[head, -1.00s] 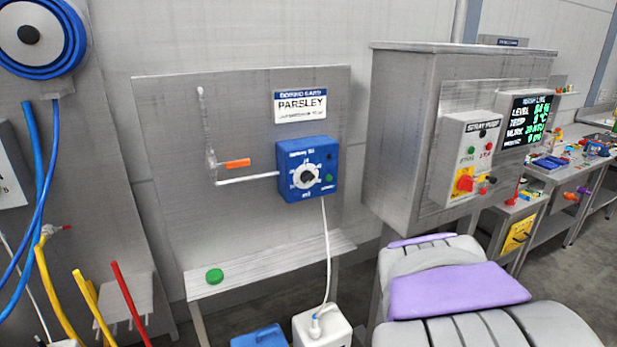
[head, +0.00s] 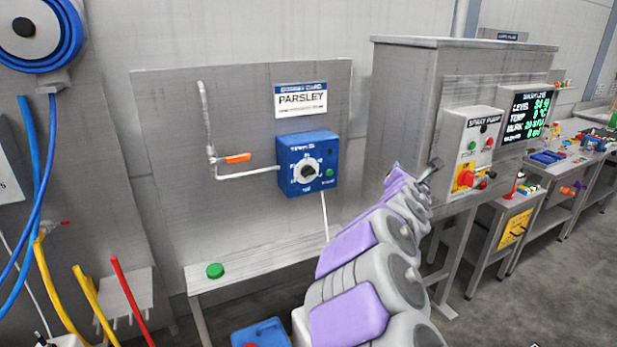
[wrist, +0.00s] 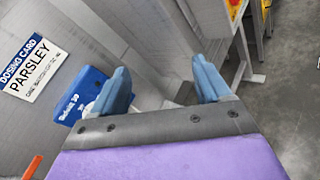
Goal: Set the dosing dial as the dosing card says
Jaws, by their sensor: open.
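The dosing dial (head: 306,172) is a round white dial with a dark knob on the front of a blue dosing box (head: 323,146), mounted on a grey panel. The dosing card (head: 301,100) hangs above it and reads "PARSLEY"; the small line below is too small to read. The card also shows in the wrist view (wrist: 32,68), with part of the blue box (wrist: 72,105) right of it. My gripper (wrist: 165,82) is open and empty, its two blue fingers apart. In the head view my arm reaches up right of the box, with the gripper (head: 432,168) clear of the dial.
A pipe with an orange-handled valve (head: 238,158) runs into the box's left side. A green cap (head: 215,271) lies on the shelf (head: 262,262) below. The spray pump box (head: 474,145) and a display (head: 528,116) stand right. Hoses hang left.

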